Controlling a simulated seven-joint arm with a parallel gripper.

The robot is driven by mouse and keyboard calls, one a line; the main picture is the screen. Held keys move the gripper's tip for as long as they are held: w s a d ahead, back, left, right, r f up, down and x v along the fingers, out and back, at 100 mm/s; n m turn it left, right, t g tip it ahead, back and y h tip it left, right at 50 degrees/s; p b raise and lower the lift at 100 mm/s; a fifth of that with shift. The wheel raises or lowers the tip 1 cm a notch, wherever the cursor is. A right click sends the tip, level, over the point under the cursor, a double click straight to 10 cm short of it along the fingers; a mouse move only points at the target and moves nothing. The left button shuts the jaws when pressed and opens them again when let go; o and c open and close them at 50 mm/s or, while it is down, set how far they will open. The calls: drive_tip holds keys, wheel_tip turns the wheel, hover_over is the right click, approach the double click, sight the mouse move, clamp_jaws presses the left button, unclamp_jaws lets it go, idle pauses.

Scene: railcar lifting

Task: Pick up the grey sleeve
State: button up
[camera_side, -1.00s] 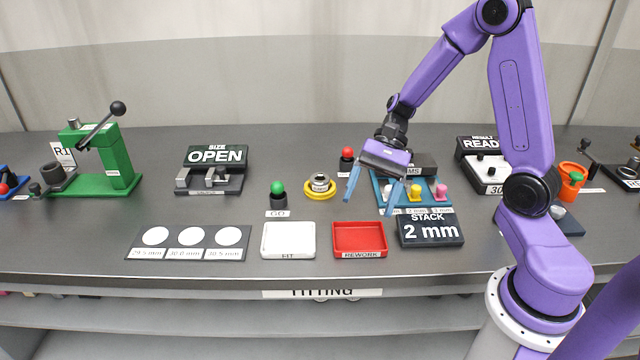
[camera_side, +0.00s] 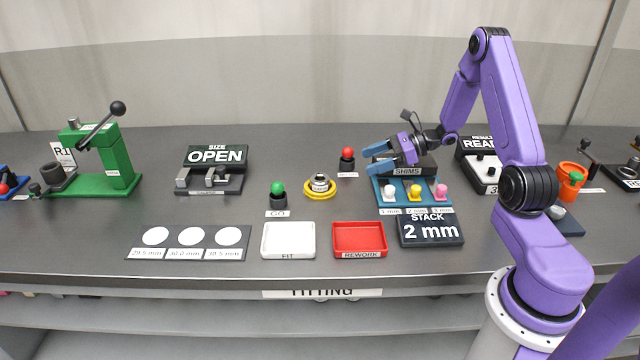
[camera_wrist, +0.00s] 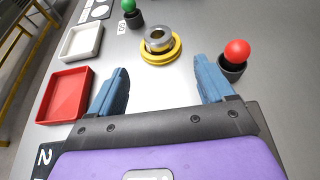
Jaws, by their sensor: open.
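The grey sleeve (camera_side: 320,181) sits upright in a yellow ring-shaped holder (camera_side: 320,194) near the middle of the bench. In the wrist view the sleeve (camera_wrist: 158,39) shows its open top and a brassy inner part, and the yellow holder (camera_wrist: 161,56) surrounds its foot. My gripper (camera_side: 370,162) is open and empty, to the right of the sleeve and apart from it. In the wrist view my blue fingers (camera_wrist: 160,80) are spread wide, with the sleeve ahead, beyond and between their tips.
A red-knobbed button (camera_side: 347,157) stands close to my gripper, and a green-knobbed one (camera_side: 278,192) left of the sleeve. A shim stand (camera_side: 404,205) lies below my gripper. White (camera_side: 288,240) and red (camera_side: 359,238) trays lie in front. Bare bench surrounds the holder.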

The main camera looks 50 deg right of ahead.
approach(314, 179)
drive_tip(key=shift+w+a+f, duration=0.15)
drive_tip(key=shift+w+f, duration=0.65)
drive_tip(key=shift+f, duration=0.05)
drive_tip(key=shift+x, duration=2.55)
drive_tip(key=shift+s+a+r, duration=0.1)
drive_tip(key=shift+a+r, duration=0.05)
drive_tip(key=c, duration=1.4)
drive_tip(key=shift+o, duration=0.2)
drive_tip(key=shift+r, duration=0.2)
